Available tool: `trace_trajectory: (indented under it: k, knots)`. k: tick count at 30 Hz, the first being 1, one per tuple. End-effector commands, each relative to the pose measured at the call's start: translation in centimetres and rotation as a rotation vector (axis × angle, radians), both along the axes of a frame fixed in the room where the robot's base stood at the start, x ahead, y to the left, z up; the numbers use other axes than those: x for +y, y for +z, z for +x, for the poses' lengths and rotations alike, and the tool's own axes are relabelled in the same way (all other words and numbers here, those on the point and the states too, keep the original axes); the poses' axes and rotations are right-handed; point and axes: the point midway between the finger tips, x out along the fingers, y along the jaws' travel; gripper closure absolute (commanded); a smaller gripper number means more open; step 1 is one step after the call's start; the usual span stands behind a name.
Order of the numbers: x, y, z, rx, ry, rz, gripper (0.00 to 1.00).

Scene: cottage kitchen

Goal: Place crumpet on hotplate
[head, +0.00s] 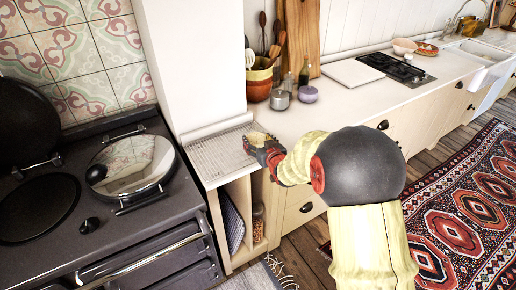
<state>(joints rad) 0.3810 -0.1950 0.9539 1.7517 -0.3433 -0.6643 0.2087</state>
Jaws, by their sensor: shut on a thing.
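My gripper (252,146), dark with red parts, is at the right end of a wire rack (215,153) on the counter beside the range. It is shut on a small tan piece, the crumpet (259,137), which is partly hidden by the gripper. I cannot tell whether the crumpet still touches the rack. The hotplate (38,208) is a dark round plate on the left of the range, bare, with its dark lid (25,122) raised behind it. My gripper is well to the right of it.
A shiny domed lid (132,164) is down on the range's right side, between my gripper and the open hotplate. A utensil pot (260,80), a small metal pot (280,99) and a purple-lidded jar (308,94) stand behind my gripper. A wooden board (302,40) leans on the wall.

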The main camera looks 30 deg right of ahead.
Motion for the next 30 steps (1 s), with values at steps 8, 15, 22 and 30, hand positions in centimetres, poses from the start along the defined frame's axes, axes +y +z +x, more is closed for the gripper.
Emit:
trace_trajectory:
  k: [8, 15, 22, 30]
  knots:
    - [-0.1, -3.3, 0.2, 0.002, -0.001, 0.001, 0.52]
    - [-0.1, -3.2, 0.2, 0.003, 0.000, 0.001, 0.52]
    - [-0.1, -3.5, 0.1, 0.005, 0.000, 0.002, 0.29]
    - [-0.1, -3.5, 0.1, 0.007, 0.000, 0.002, 0.20]
